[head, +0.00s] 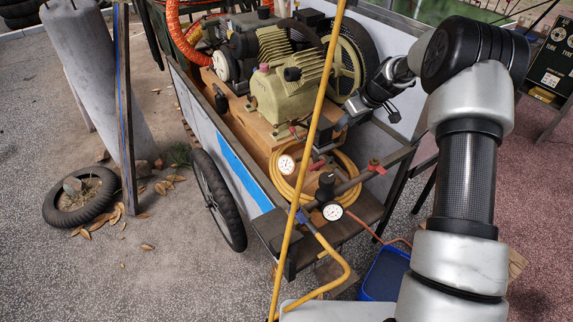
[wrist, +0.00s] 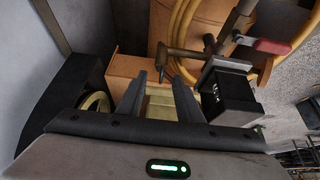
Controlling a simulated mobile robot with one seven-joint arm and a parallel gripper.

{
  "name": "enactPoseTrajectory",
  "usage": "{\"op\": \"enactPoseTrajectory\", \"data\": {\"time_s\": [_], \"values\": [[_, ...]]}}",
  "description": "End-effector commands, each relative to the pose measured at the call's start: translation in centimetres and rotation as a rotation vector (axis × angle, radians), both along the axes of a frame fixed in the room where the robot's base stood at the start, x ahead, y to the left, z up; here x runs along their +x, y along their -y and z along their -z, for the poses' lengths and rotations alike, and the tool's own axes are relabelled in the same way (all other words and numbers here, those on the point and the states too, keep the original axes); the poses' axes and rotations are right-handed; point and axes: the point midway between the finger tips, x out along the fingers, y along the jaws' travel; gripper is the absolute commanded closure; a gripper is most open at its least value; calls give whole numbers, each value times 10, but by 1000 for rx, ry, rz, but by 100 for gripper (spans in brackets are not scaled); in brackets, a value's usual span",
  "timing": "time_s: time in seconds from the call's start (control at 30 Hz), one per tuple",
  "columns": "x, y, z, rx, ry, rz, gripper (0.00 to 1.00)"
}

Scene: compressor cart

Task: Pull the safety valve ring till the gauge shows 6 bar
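Two white-faced gauges, one (head: 286,165) by the hose coil and one (head: 332,211) at the cart's front end, show in the head view; their needles are too small to read. Pipework with red-handled valves (head: 375,166) runs beside them. I cannot make out the safety valve ring in either view. My gripper (head: 345,122) is above the cart's right side, behind the pipework. In the wrist view my gripper (wrist: 157,92) has its fingers apart, with no object visibly held. A brown pipe fitting (wrist: 181,56) lies beyond the fingertips, and a red handle (wrist: 273,46) is to the right.
The compressor (head: 285,90) with its flywheel stands on the cart (head: 235,150). A yellow hose coil (head: 290,182) lies in front of it. A thin yellow pole (head: 313,130) crosses the head view. A blue bin (head: 385,275) is below the cart's front.

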Motion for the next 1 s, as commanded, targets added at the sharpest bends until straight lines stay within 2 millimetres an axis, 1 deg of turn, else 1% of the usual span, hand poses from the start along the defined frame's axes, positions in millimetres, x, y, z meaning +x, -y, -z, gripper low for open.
{"op": "enactPoseTrajectory", "data": {"time_s": [0.27,1.0], "values": [[0,0,-2,0,-1,0,67],[0,-1,-59,0,-1,0,67]]}}
